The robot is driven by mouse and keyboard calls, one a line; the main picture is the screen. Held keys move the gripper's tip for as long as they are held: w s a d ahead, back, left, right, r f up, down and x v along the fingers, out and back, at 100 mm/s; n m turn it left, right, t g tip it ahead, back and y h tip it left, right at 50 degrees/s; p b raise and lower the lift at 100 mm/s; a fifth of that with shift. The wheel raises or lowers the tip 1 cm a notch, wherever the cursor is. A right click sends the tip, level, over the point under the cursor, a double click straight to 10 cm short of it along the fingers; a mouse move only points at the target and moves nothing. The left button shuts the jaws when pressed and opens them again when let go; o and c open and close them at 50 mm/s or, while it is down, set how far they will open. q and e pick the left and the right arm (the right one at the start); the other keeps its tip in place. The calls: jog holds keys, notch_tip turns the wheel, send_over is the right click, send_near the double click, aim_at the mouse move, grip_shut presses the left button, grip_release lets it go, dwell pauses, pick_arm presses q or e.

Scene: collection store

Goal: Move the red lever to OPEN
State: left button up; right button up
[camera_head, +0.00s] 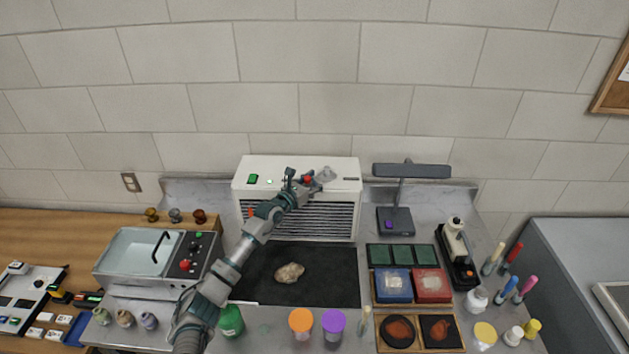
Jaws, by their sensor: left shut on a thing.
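The white box-shaped unit (345,198) with a louvred front stands against the wall at the back of the bench. A small red part (308,180), which I take for the red lever, shows on its top edge. My left gripper (302,182) reaches across the bench to it and is shut on it. The fingers hide most of the lever, and no OPEN marking can be read. A green switch (253,179) sits on the unit's upper left, and a grey round fitting (327,174) is just right of the gripper. My right gripper does not show.
A dark mat (335,285) with a pale stone (289,273) lies before the unit, under my left arm. A metal basin (140,250) is at left. A lamp (410,171), trays and a microscope-like device (457,250) stand at right. Orange (301,321) and purple (333,322) lidded jars stand in front.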

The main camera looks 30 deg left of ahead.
pick_arm(q)
jog(key=shift+s+a+r, duration=0.1)
jog(key=shift+s+a+p, duration=0.2)
jog(key=shift+s+p, duration=0.3)
jog(key=shift+p, duration=0.1)
jog(key=shift+s+a+r+p, duration=0.1)
jog(key=shift+s+a+p, duration=0.15)
jog(key=shift+s+p, duration=0.4)
jog(key=shift+s+a+p, duration=0.2)
jog(key=shift+s, duration=0.3)
jog(key=shift+s+a+p, duration=0.15)
jog(key=shift+s+a, duration=0.05)
jog(key=shift+s, duration=0.3)
jog(key=shift+s+a+p, duration=0.15)
jog(key=shift+s+p, duration=0.25)
jog(key=shift+s, duration=0.2)
jog(key=p, duration=0.2)
send_near(305, 182)
jog(key=shift+s+a, duration=1.35)
jog(key=shift+s, duration=1)
jog(key=shift+s+a+b, duration=0.2)
jog(key=shift+s+b, duration=0.15)
jog(key=shift+s, duration=0.25)
